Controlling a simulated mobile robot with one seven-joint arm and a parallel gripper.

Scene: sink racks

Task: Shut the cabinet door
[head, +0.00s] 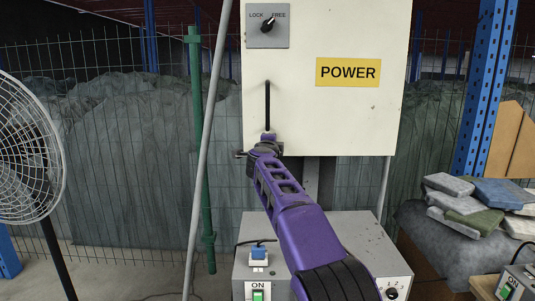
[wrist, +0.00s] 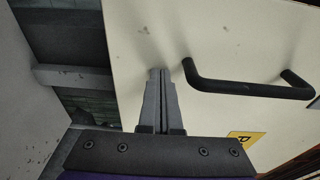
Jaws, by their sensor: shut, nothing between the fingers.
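The cabinet door (head: 330,110) is a cream panel with a yellow POWER label (head: 348,72) and a slim black bar handle (head: 267,100) near its left side. I cannot tell whether the door is fully shut. My gripper (head: 268,136) is at the lower end of the handle, low on the door's left side. In the wrist view, my gripper (wrist: 160,72) is shut and empty, its fingertips in front of the cream door (wrist: 220,40). The black handle (wrist: 250,87) is beside the fingertips, not between them. Whether the fingertips touch the door is unclear.
A LOCK/FREE knob (head: 267,24) sits above the handle. A grey control box (head: 340,235) stands below the cabinet. A white fan (head: 25,150) is at left, a green post (head: 196,140) behind, and stacked bags (head: 475,205) at right beside a blue rack post (head: 483,90).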

